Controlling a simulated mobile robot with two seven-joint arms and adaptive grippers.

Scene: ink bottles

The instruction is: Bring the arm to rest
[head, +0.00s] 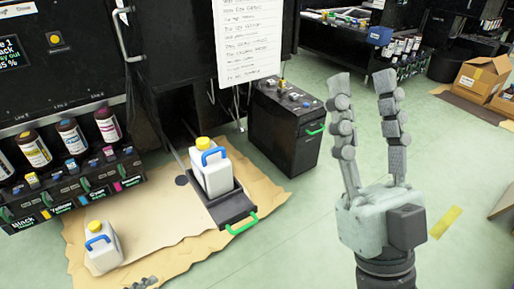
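My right gripper (362,82) stands raised in the right half of the head view, fingers pointing up. Its two fingers are spread with a clear gap and nothing between them. Only a small grey tip of my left gripper (142,283) shows at the bottom edge, so its opening is hidden. A white bottle with a yellow cap and blue handle (215,175) stands upright in a black tray with a green handle (232,208). A similar white bottle (103,250) stands on the brown floor sheet, close to the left gripper tip. Neither visible gripper part holds a bottle.
A black machine (65,70) with a rack of ink bottles (72,137) fills the left. A black cabinet (285,125) stands behind the tray. Brown sheet (165,240) covers the floor there. Cardboard boxes (482,80) stand far right. Green floor around the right gripper is largely clear.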

